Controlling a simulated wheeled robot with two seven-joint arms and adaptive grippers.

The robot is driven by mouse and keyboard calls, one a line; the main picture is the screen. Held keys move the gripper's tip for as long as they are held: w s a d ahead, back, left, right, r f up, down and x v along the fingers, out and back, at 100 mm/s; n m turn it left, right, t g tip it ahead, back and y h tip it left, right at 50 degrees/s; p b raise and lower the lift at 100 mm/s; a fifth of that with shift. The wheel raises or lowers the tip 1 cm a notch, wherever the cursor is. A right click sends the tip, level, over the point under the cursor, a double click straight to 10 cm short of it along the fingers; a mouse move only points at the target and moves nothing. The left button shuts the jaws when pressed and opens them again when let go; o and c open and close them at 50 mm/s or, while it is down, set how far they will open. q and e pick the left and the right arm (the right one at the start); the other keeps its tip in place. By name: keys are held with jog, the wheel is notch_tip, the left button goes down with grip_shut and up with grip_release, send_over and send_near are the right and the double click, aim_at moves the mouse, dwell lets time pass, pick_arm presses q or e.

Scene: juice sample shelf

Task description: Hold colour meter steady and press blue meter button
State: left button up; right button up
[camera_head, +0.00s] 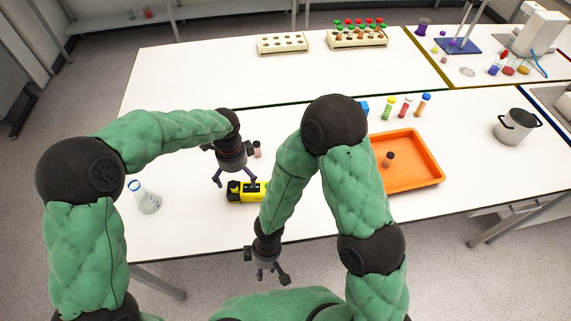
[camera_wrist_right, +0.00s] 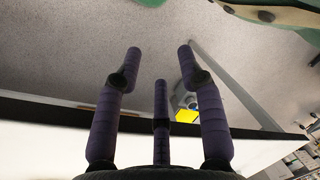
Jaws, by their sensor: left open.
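The yellow and black colour meter (camera_head: 259,188) lies near the front edge of the white table. My left gripper (camera_head: 235,182) is open, pointing down with its fingertips apart at the meter's left and middle part; I cannot tell whether they touch it. My right gripper (camera_head: 266,278) is in front of the table's front edge, nearer to me than the meter. In the right wrist view its dark purple fingers are apart with nothing between them. A yellow body with a grey-blue round part (camera_wrist_right: 187,103), probably the meter, shows partly behind the right finger. I cannot make out the blue button.
A small pinkish vial (camera_head: 257,150) stands behind the meter and a flask (camera_head: 145,198) to its left. An orange tray (camera_head: 436,178) holding a vial, a pot (camera_head: 516,128) and several coloured tubes are to the right. Racks (camera_head: 283,44) stand at the back.

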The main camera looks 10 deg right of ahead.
aim_at(241, 191)
jog(key=w+d+r+m+h, duration=0.1)
jog(key=w, duration=0.1)
jog(key=w+d+r+m+t+h, duration=0.1)
jog(key=w+r+m, duration=0.1)
jog(key=w, duration=0.1)
jog(key=w+d+r+m+h, duration=0.1)
jog(key=w+r, duration=0.1)
jog(key=shift+w+r+m, duration=0.2)
jog(key=shift+r+m, duration=0.05)
jog(key=shift+m, duration=0.05)
jog(key=w+d+r+m+h, duration=0.3)
jog(key=w+d+r+m, duration=0.45)
jog(key=m, duration=0.25)
pick_arm(q)
jog(key=shift+f, duration=0.5)
notch_tip(241, 191, down, 10)
jog(key=shift+r, duration=0.1)
pick_arm(e)
jog(key=w+r+m+t+y, duration=0.1)
jog(key=w+r+m+y, duration=0.3)
jog(key=w, duration=0.5)
jog(key=shift+w+a+r, duration=0.2)
jog(key=shift+a+r, duration=0.05)
jog(key=shift+r, duration=0.6)
